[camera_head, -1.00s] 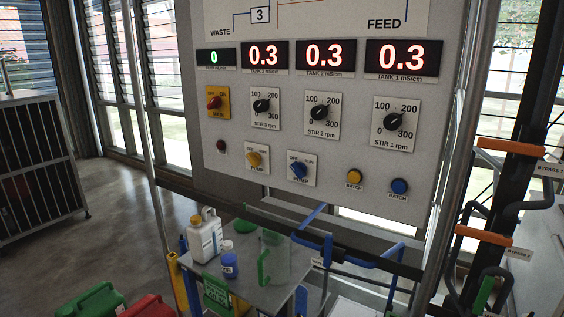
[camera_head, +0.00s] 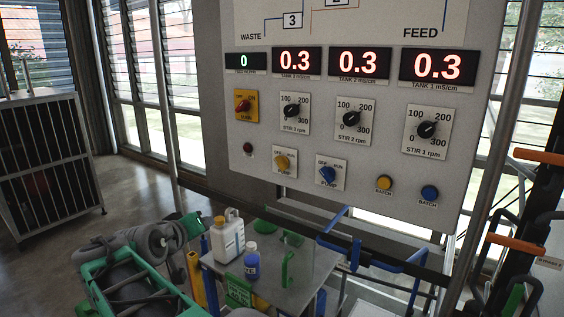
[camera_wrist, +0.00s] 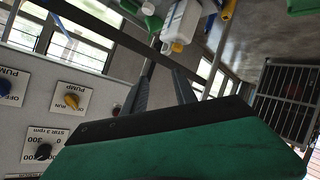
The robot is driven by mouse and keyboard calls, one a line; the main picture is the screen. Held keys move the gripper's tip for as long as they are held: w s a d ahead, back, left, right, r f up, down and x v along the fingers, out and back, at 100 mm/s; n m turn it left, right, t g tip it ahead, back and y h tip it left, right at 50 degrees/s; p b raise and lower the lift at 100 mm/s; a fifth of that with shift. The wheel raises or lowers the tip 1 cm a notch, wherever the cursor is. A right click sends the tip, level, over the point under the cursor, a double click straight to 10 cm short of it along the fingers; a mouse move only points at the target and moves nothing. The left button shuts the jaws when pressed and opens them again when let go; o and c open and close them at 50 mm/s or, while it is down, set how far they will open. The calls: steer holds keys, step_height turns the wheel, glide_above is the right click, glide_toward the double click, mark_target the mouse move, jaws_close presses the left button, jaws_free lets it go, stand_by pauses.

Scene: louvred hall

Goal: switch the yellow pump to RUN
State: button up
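The yellow pump switch (camera_head: 283,163) is a yellow knob on a white OFF/RUN plate low on the grey panel. It also shows upside down at the left of the wrist view (camera_wrist: 71,101). The knob is too small to tell surely which mark it points to. My gripper (camera_wrist: 163,75) shows in the wrist view as two dark fingers standing apart with nothing between them. It is to the side of the yellow knob and not touching it. In the head view my arm enters at the lower left, below the panel.
A blue pump switch (camera_head: 327,175) sits right beside the yellow one. A red switch on a yellow plate (camera_head: 245,105) and stir dials (camera_head: 294,112) are above. Below stands a small table (camera_head: 300,290) with a white jug (camera_head: 228,240) and a blue jar (camera_head: 251,264).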

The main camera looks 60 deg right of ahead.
steer(key=s+d+r+m+g+h, duration=0.1)
steer(key=s+d+r+g+h, duration=0.1)
steer(key=s+d+r+h, duration=0.25)
steer(key=m+g, duration=0.2)
steer(key=g, duration=0.2)
glide_toward(278, 165)
steer(key=shift+h, duration=0.45)
steer(key=d+p, duration=0.1)
steer(key=d, duration=0.2)
steer(key=s+d+p, duration=0.1)
steer(key=d+p, duration=0.1)
steer(key=d, duration=0.1)
steer(key=d+p, duration=0.1)
steer(key=d, duration=0.2)
steer(key=shift+s+f, duration=0.2)
steer(key=shift+s, duration=0.1)
steer(key=shift+w+f, duration=0.1)
steer(key=shift+f, duration=0.1)
steer(key=shift+d, duration=0.3)
jaws_close()
